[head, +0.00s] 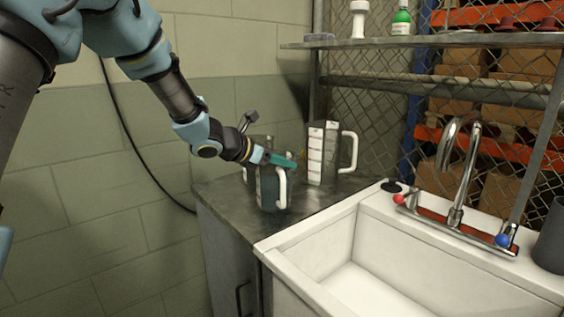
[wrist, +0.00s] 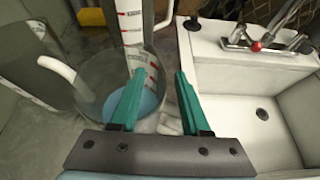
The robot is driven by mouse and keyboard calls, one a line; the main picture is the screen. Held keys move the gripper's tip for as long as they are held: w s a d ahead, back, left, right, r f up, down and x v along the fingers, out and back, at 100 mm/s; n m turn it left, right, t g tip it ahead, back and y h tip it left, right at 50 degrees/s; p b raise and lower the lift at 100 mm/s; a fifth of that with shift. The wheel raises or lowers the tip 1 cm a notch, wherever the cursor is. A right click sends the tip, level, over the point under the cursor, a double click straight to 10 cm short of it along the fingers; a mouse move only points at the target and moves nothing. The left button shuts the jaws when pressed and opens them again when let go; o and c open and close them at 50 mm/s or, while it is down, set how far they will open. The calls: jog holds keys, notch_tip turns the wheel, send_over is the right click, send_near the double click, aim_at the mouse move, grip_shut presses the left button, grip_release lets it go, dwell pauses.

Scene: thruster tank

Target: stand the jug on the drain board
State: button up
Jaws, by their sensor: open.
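A tall clear jug with a white graduated strip and a white handle (head: 325,155) stands upright on the grey steel counter (head: 228,205) left of the sink. A nearer, darker jug with a white handle (head: 268,190) stands in front of it, under my gripper. My gripper (head: 283,160) is open above the nearer jug, its teal fingers pointing toward the tall jug. In the wrist view, the open fingers (wrist: 155,85) have a clear jug with a blue inside (wrist: 95,95) below and ahead of them. I cannot tell which surface is the drain board.
Another jug, partly hidden, stands behind my gripper (head: 252,145). A white sink (head: 300,245) with a chrome tap (head: 462,165) is to the right. A steel shelf (head: 420,41) with a green-and-white bottle (head: 401,20) is above. A dark cup stands at the far right (head: 551,240).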

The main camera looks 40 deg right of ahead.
jog(key=shift+r, duration=0.1)
jog(key=b+v, duration=0.1)
jog(key=v, duration=1.1)
jog(key=shift+w, duration=0.1)
jog(key=a+f+m+y, duration=0.4)
jog(key=a+f+m, duration=0.1)
jog(key=a, duration=1)
jog(key=s+a+f+m+t+y, duration=0.1)
jog(key=a+f+m+y, duration=0.3)
jog(key=a, duration=1.1)
jog(key=a+f+m+t+y, duration=0.1)
jog(key=a+f+m+y, duration=0.3)
jog(key=a+m, duration=0.5)
jog(key=a+f, duration=0.1)
jog(key=a, duration=0.5)
jog(key=shift+s+a+f+y, duration=0.2)
jog(key=shift+a+f+y, duration=0.1)
jog(key=shift+a+f, duration=0.1)
jog(key=shift+r, duration=0.1)
